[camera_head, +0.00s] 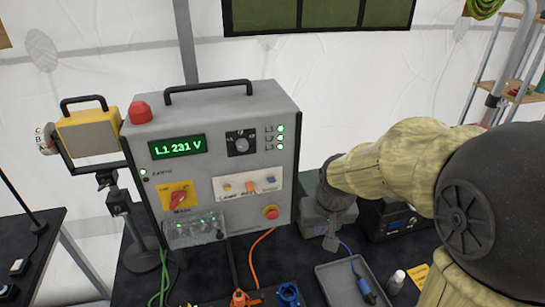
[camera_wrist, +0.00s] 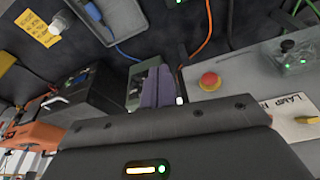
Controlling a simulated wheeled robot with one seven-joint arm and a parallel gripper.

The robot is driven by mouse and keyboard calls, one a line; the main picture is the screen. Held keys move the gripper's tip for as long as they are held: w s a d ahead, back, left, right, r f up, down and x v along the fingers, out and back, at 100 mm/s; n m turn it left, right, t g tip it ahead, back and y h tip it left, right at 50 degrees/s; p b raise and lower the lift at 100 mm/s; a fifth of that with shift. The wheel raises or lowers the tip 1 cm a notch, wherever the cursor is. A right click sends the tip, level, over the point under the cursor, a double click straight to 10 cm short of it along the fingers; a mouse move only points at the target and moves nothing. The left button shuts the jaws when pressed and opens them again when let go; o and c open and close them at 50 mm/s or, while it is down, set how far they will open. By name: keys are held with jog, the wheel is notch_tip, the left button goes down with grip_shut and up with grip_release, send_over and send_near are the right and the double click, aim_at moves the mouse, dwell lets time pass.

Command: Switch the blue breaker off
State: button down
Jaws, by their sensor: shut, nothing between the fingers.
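The grey power box (camera_head: 285,140) stands on the dark table and faces me. Its white breaker panel (camera_head: 247,197) carries a row of yellow, orange and blue switches. The blue breaker (camera_head: 271,179) is the right one of the row; its lever position is too small to tell. In the wrist view part of the white panel (camera_wrist: 298,118) shows at the right edge, with the blue breaker out of sight. My gripper (camera_head: 331,242) is shut and empty, pointing down to the right of the box, apart from the panel. Its fingers also show in the wrist view (camera_wrist: 158,88).
A red stop button (camera_head: 271,212) sits below the panel, and a red rotary switch (camera_head: 177,198) to its left. A green-grey case (camera_head: 312,222) and a black device (camera_head: 395,222) stand right of the box. A grey tray (camera_head: 332,285) holds a blue connector (camera_head: 365,288).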

jog(key=n+p, duration=0.2)
jog(key=p, duration=0.3)
send_near(271, 178)
jog(key=s+v, duration=0.1)
jog(key=v, duration=0.3)
jog(key=shift+w+d+t+y, duration=0.15)
jog(key=shift+d+t+y, duration=0.15)
jog(key=shift+d+y, duration=0.1)
jog(key=shift+f, duration=0.1)
jog(key=p+x, duration=0.3)
jog(key=x, duration=0.7)
jog(key=shift+d, duration=0.1)
jog(key=shift+f+b, duration=0.1)
jog(key=shift+b, duration=0.55)
jog(key=shift+t+b, duration=0.3)
